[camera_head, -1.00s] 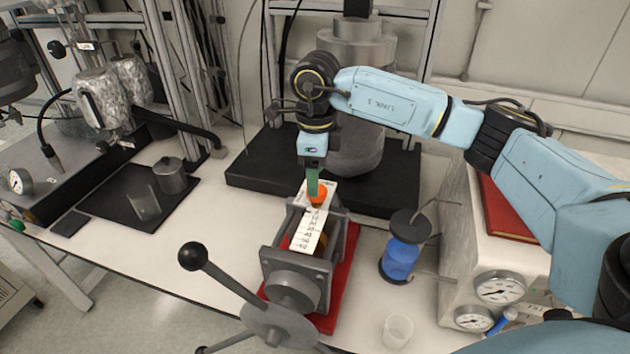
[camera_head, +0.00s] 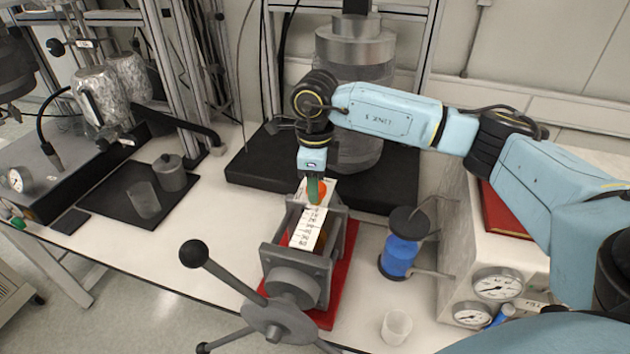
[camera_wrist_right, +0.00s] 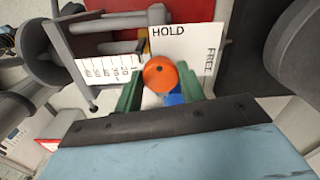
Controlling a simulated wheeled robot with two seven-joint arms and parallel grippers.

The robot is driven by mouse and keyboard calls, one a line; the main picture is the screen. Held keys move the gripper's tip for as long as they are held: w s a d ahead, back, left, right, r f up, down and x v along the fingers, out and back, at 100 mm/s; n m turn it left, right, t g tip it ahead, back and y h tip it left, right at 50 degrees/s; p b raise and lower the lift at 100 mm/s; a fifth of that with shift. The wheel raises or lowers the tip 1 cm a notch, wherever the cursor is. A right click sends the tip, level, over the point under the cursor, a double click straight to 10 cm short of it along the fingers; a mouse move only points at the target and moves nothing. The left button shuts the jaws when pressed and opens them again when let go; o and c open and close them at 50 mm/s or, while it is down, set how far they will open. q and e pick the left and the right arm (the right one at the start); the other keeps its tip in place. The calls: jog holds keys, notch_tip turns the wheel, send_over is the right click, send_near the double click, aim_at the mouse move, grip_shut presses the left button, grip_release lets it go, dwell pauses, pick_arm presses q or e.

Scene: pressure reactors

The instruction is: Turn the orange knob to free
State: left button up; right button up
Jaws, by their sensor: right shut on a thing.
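The orange knob (camera_head: 320,188) sits on the white label plate at the far end of the grey vise-like device (camera_head: 302,262). In the right wrist view the round orange knob (camera_wrist_right: 160,74) lies between the green fingers of my right gripper (camera_wrist_right: 163,84), which is shut on it. The plate (camera_wrist_right: 205,50) there reads HOLD at the top and FREE on the right. A small blue patch shows beside the knob. In the head view my right gripper (camera_head: 315,190) reaches down onto the knob and partly hides it. My left gripper is not in view.
A black-balled handle (camera_head: 193,254) sticks out at the device's front. A blue-filled vessel (camera_head: 400,258), a clear cup (camera_head: 397,326) and a gauge box (camera_head: 500,284) stand to the right. Bare white table (camera_head: 215,235) lies to the left.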

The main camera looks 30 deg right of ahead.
jog(key=shift+m, duration=0.5)
jog(key=m+b, duration=0.1)
jog(key=m, duration=0.1)
jog(key=shift+m, duration=0.4)
jog(key=m, duration=0.4)
jog(key=shift+d+m, duration=0.1)
jog(key=shift+m, duration=0.2)
jog(key=m, duration=0.4)
jog(key=shift+m+b, duration=0.3)
jog(key=m, duration=0.4)
jog(key=shift+d+m, duration=0.15)
jog(key=shift+m, duration=0.55)
jog(key=o, duration=1)
jog(key=shift+c, duration=0.2)
jog(key=shift+r, duration=0.1)
